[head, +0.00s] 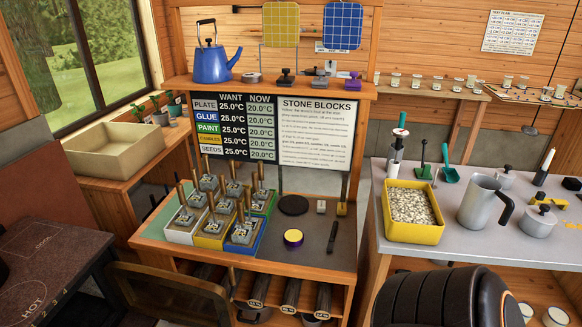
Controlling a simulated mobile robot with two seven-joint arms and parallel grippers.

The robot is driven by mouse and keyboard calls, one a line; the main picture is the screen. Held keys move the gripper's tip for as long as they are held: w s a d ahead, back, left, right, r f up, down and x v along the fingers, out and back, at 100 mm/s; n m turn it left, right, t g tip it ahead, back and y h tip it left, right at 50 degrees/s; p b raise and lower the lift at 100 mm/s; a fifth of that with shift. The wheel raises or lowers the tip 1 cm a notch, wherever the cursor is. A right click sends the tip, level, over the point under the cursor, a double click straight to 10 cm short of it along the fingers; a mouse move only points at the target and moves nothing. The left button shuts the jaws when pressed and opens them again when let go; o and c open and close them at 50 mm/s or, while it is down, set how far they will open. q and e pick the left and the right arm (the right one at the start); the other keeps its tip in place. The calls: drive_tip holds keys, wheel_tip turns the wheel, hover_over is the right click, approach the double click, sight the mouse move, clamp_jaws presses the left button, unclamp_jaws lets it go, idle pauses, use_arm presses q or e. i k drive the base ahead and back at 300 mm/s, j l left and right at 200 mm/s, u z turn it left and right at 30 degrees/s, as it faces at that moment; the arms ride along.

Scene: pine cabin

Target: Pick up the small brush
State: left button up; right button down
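A slim dark object (332,237) lies on the dark top of the middle bench, right of a yellow-and-purple round tin. It may be the small brush, but it is too small to tell its bristles. Neither of my grippers shows in the head view.
The middle bench also holds coloured trays of stone blocks (213,221) and a black disc (293,205). The right-hand table carries a yellow tub of pale pellets (414,237), a metal jug (481,203) and a lidded pot (539,222). A black rounded shape fills the lower right foreground.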

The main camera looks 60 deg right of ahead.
sight(336, 224)
drive_tip(key=z, duration=2.15)
